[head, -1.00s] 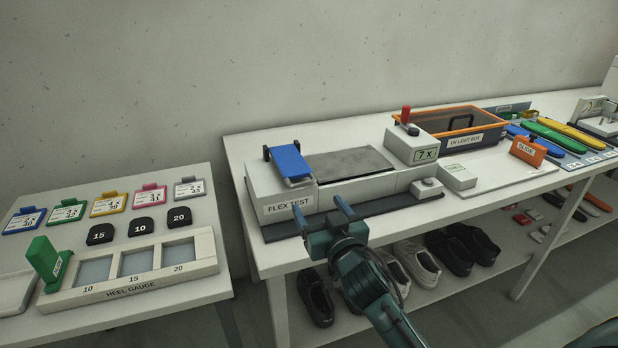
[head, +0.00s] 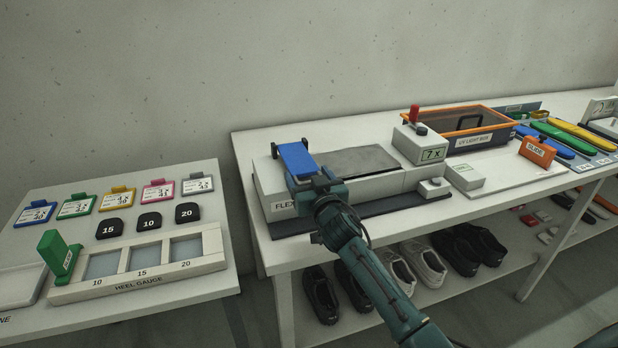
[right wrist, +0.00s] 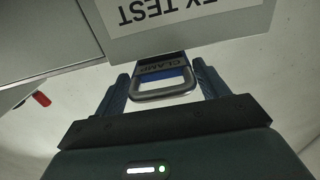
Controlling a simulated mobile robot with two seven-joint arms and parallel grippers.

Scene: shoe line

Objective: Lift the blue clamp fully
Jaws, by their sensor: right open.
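The blue clamp (head: 295,160) lies on the left end of the flex test machine (head: 385,185), tilted down toward its front. My right gripper (head: 315,184) is at the clamp's front end in the head view. In the right wrist view the clamp's grey handle loop (right wrist: 163,92), with the label CLAMP, sits between the two open fingers of my right gripper (right wrist: 163,84). The fingers stand on either side of the handle with a small gap. My gripper hides part of the clamp's front in the head view. My left gripper is not in view.
A counter box (head: 421,142) with a red lever and 7 X display stands right of the machine. A UV light box (head: 470,125) is behind right. The heel gauge (head: 140,265) is on the left table. Shoes (head: 430,262) stand on the shelf below.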

